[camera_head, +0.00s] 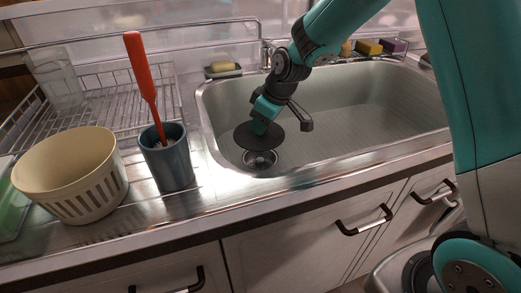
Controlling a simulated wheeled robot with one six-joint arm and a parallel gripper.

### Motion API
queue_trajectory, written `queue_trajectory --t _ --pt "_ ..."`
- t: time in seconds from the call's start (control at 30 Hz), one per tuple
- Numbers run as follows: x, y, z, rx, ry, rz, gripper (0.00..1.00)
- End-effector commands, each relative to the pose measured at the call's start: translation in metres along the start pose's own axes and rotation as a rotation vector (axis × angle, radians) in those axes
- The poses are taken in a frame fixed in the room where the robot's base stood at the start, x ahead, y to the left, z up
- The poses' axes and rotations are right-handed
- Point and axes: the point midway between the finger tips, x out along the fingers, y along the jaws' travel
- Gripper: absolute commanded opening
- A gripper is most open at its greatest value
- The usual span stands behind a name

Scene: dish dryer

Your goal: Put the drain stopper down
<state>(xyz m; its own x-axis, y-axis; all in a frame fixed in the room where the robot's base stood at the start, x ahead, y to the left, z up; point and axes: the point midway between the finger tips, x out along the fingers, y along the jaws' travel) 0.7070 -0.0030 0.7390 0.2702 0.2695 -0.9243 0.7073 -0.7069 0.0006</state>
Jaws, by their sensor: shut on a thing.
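The drain stopper (252,138) is a dark, flat disc tilted inside the left part of the metal sink (345,110). My gripper (262,124) is shut on it from above; the fingertips are partly hidden by my own arm. The round drain (260,160) with its metal ring shows just below the disc at the sink's near left. The stopper appears above the drain and apart from it, though the exact gap is hard to judge.
A blue-grey cup (168,165) with a red-handled tool (143,75) and a cream slotted bowl (72,180) stand left of the sink. A wire dish rack (110,100) lies behind them. The sink's right side is clear.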

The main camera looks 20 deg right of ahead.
Motion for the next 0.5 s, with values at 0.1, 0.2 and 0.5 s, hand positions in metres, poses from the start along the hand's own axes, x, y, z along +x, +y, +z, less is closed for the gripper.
queue_trajectory --t 0.1,0.2,0.5 --pt "0.021 0.000 0.009 0.000 -0.002 -0.001 0.01" --pt "0.026 0.000 0.011 -0.001 0.001 0.000 0.01" --pt "0.061 0.000 0.025 0.001 -0.001 -0.001 0.01"
